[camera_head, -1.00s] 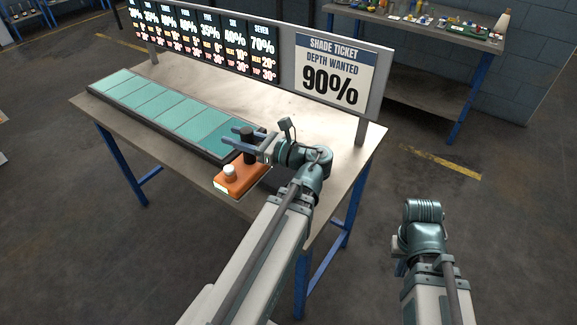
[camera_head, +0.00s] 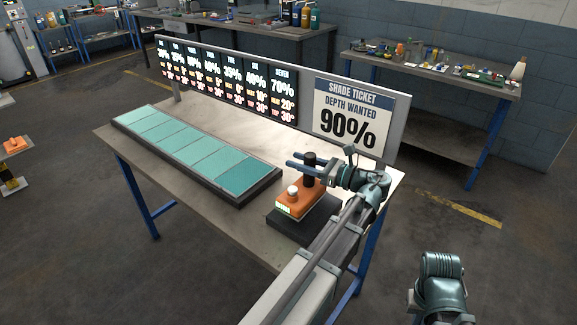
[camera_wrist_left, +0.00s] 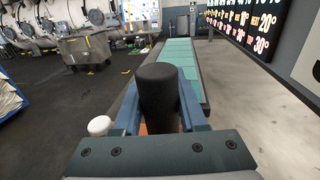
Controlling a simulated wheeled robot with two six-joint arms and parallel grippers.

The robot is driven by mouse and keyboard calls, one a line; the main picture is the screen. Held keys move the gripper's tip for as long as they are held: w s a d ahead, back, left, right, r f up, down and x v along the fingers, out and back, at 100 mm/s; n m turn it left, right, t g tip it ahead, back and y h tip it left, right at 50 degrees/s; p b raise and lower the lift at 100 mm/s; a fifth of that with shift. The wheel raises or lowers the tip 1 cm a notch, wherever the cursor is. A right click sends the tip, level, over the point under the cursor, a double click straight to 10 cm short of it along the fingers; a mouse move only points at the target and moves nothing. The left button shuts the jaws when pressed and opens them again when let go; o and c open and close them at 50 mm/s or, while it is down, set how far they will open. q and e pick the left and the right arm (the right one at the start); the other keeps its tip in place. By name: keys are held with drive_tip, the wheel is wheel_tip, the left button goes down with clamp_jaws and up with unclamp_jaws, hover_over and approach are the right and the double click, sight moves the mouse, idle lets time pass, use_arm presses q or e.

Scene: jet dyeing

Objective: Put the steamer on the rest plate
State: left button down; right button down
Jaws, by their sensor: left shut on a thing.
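The steamer (camera_head: 295,203) has an orange body, a white knob and an upright black handle. My left gripper (camera_head: 300,163) is shut around that handle, with a blue finger on each side. The left wrist view shows the black handle (camera_wrist_left: 158,95) between the fingers and the white knob at the left. The dark rest plate (camera_head: 279,226) lies at the right front of the table, with the steamer over it. I cannot tell whether the steamer touches it. My right arm shows at the lower right, but its fingers are out of sight.
A long dark tray of teal swatches (camera_head: 190,148) lies on the table, left of the plate. The display board with the shade ticket (camera_head: 345,115) stands along the back edge. The table (camera_head: 262,255) has bare room at the front. Workbenches stand behind.

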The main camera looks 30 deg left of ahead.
sight(303, 181)
use_arm(q)
drive_tip(key=shift+w+d, duration=0.1)
drive_tip(key=shift+w, duration=0.15)
drive_tip(key=shift+w+d, duration=0.2)
drive_tip(key=shift+w, duration=0.3)
wheel_tip(303, 181, down, 4)
drive_tip(key=b, duration=0.3)
drive_tip(key=shift+r+b, duration=0.25)
drive_tip(key=shift+b, duration=0.1)
drive_tip(key=shift+f, duration=0.1)
drive_tip(key=shift+c, duration=2.3)
unclamp_jaws()
drive_tip(key=shift+s, duration=0.1)
